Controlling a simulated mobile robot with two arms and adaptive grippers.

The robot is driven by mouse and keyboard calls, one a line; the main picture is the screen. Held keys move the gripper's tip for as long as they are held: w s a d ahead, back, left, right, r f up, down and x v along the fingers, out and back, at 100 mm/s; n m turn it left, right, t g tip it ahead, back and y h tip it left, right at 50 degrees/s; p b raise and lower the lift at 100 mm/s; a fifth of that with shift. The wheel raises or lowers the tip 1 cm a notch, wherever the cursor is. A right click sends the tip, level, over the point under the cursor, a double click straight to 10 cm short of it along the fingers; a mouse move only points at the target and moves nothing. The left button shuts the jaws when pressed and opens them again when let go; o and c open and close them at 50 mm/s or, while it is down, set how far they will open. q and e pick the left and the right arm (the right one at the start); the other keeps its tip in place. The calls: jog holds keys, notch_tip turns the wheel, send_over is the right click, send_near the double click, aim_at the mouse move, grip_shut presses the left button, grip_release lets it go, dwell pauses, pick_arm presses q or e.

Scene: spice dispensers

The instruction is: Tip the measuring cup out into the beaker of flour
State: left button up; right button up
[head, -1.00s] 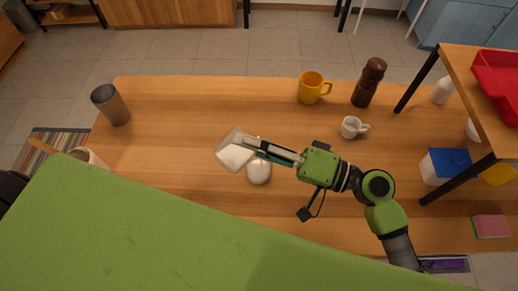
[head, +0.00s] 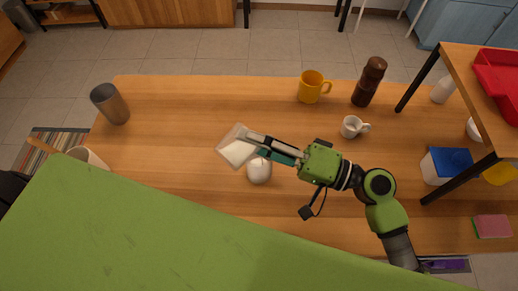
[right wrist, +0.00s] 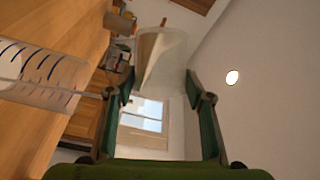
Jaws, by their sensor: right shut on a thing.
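My right gripper (head: 268,146) is shut on a clear measuring cup (head: 231,148) with white contents, held tilted above the table. In the right wrist view the cup (right wrist: 165,52) is beyond the fingertips (right wrist: 160,92), its pale contents in a slanted wedge. A white rounded thing (head: 259,172), seemingly the beaker of flour, stands just below the gripper. In the right wrist view a clear beaker with dark blue marks (right wrist: 45,72) is at the left, with a thin grey rod. The gripper hides its upper part in the head view. My left gripper is not in view.
On the wooden table (head: 180,150) stand a yellow mug (head: 311,88), a white cup (head: 351,126), a dark brown grinder (head: 369,82) and a grey tumbler (head: 110,104). A green surface (head: 150,235) covers the near side. A shelf (head: 463,75) stands at the right.

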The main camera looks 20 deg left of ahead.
jog(key=shift+w+d+m+b, duration=0.2)
jog(key=shift+w+m+b, duration=0.2)
jog(key=shift+m+b, duration=0.1)
dwell(0.6)
jog(key=shift+w+d+f+m+t+y+b, duration=0.2)
jog(key=shift+f+m+t+y+b, duration=0.3)
jog(key=shift+m+b, duration=0.55)
dwell(0.5)
jog(key=shift+w+m+b, duration=0.1)
jog(key=shift+m+b, duration=0.25)
jog(key=shift+b, duration=0.1)
dwell(0.5)
